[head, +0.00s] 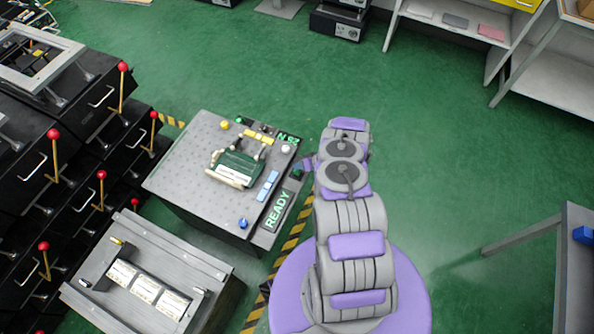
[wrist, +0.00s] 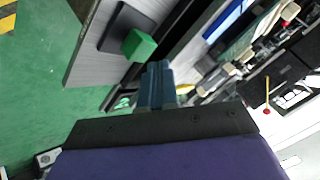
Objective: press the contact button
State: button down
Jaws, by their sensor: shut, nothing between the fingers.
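A green block-shaped button (wrist: 138,45) stands on a dark square base in the wrist view. I see no label naming it as the contact button. A small green spot (head: 296,173) at the right edge of the console in the head view may be the same button. My gripper (wrist: 156,88) is shut and empty, with its blue-grey fingertips just below the green button in the picture; I cannot tell if they touch it. In the head view my gripper (head: 306,166) is small and partly hidden by my arm, beside the console's right edge.
The grey console (head: 185,165) carries a green device (head: 238,165), coloured knobs and a READY sign (head: 277,210). A second panel (head: 150,285) lies in front. Black cabinets with red-knobbed levers (head: 123,68) fill the left. Green floor is open at the upper middle.

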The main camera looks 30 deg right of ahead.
aim_at(299, 171)
jog(key=shift+f, duration=0.1)
dwell(0.3)
jog(key=shift+f+b, duration=0.3)
jog(key=shift+b, duration=0.05)
jog(key=shift+f+b, duration=0.35)
jog(key=shift+f, duration=0.15)
dwell(0.7)
jog(key=shift+r, duration=0.15)
jog(key=shift+r+p, duration=0.4)
jog(key=shift+r, duration=0.4)
jog(key=shift+r, duration=0.15)
jog(key=shift+r+p, duration=1.3)
jog(key=shift+r, duration=1.05)
